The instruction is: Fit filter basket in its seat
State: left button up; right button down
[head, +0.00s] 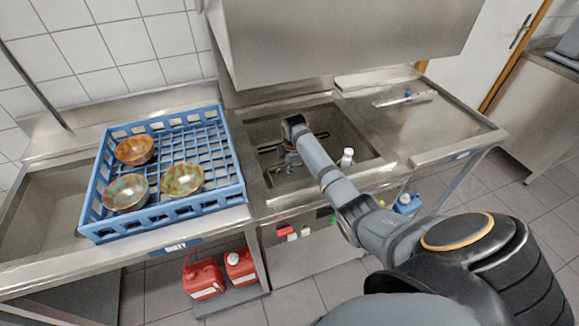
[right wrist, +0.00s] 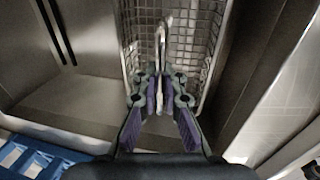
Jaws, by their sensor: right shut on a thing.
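The filter basket (right wrist: 200,40) is a wire-mesh box with a thin upright handle (right wrist: 163,30), seen in the right wrist view. My right gripper (right wrist: 161,88) is shut on that handle, with the mesh beyond its fingertips. In the head view my right gripper (head: 290,158) is down inside the steel tank of the dishwasher (head: 365,148); the basket there is mostly hidden and too small to make out. I cannot tell how the basket sits relative to its seat, which I cannot make out. My left gripper is out of view.
The raised steel hood (head: 350,40) hangs above the tank. A blue rack (head: 165,222) with bowls stands to the left. A small white thing (head: 347,157) is at the tank's right side. Red canisters (head: 204,279) stand below. A steel counter (head: 440,125) is on the right.

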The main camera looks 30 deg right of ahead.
jog(key=c, duration=1.4)
grip_release()
jog(key=r, duration=0.4)
jog(key=s+r, duration=0.1)
jog(key=r, duration=0.3)
jog(key=s+r, duration=0.1)
jog(key=r, duration=0.2)
jog(key=shift+s+a+r, duration=0.15)
jog(key=shift+a+r, duration=0.15)
jog(key=shift+r, duration=0.1)
jog(key=shift+f, duration=0.1)
